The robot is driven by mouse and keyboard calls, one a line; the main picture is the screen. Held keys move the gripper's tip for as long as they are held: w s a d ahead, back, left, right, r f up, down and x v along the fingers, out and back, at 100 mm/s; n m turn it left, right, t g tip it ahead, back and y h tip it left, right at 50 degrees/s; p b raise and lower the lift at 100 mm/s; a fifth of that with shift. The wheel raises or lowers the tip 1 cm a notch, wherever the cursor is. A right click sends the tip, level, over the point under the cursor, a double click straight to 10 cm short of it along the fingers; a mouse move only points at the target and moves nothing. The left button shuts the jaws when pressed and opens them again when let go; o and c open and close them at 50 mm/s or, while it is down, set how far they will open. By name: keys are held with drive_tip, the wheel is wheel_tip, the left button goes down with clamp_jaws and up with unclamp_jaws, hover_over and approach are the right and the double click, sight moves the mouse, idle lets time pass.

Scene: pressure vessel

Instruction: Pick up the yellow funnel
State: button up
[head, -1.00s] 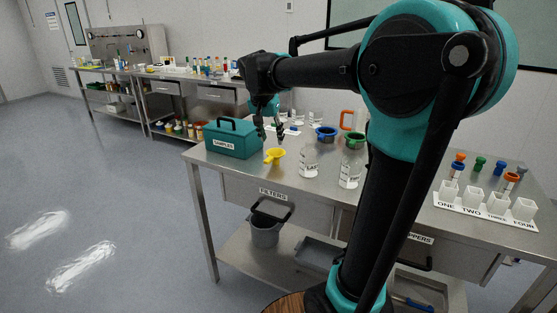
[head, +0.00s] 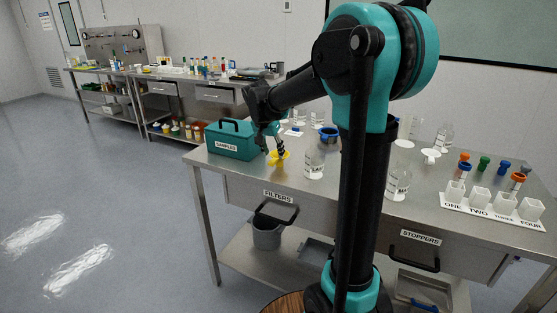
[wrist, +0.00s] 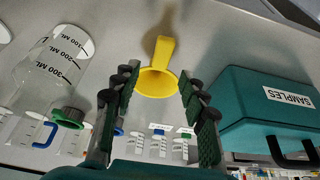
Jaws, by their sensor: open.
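The yellow funnel (head: 278,158) stands on the metal table in the head view, just right of the teal SAMPLES box. My gripper (head: 270,143) is directly above and around it, partly covering it. In the wrist view the funnel (wrist: 157,80) lies between and slightly beyond the two open fingers, its wide yellow rim toward me and its stem pointing to the top of the picture. My gripper (wrist: 160,105) is open, with a finger on each side and a visible gap to the funnel. I cannot tell whether either finger touches it.
The teal SAMPLES box (head: 233,140) stands close left of the funnel. A flask with a green ring (wrist: 68,117) shows left in the wrist view. A rack of white cups (head: 490,205) is farther right.

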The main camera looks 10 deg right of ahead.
sight(275, 159)
drive_tip(key=x, duration=0.5)
drive_tip(key=shift+s+a+f, duration=0.1)
drive_tip(key=shift+s+f, duration=0.05)
drive_tip(key=shift+s, duration=0.05)
clamp_jaws()
